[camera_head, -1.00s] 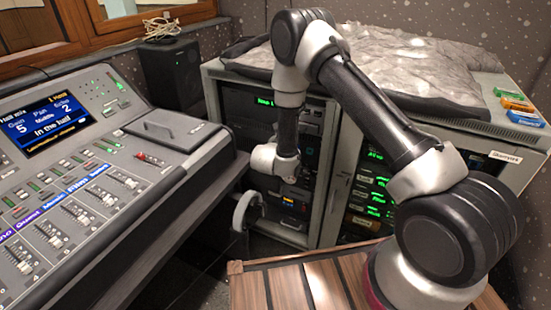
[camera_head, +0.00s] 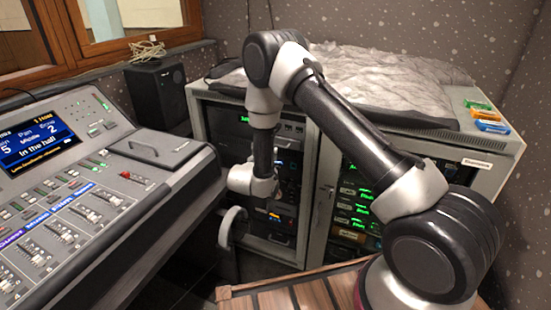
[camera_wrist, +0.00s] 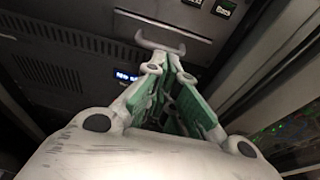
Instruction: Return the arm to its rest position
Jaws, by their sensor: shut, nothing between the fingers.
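My arm is folded in front of the equipment racks in the head view, with its elbow raised and its wrist hanging low. In the head view my gripper (camera_head: 231,228) hangs below the wrist, between the mixing desk (camera_head: 150,200) and the left rack (camera_head: 195,105). In the wrist view my gripper (camera_wrist: 172,60) has its green-padded fingers close together, with nothing between them. A dark rack front with a small blue display (camera_wrist: 127,76) lies beyond the fingers.
A black speaker (camera_head: 157,93) stands behind the desk. A rumpled grey cover (camera_head: 370,75) lies on the racks, with several coloured boxes (camera_head: 488,116) at the right end. A slatted wooden surface (camera_head: 300,298) is under my arm's base. The desk edge is close to my gripper.

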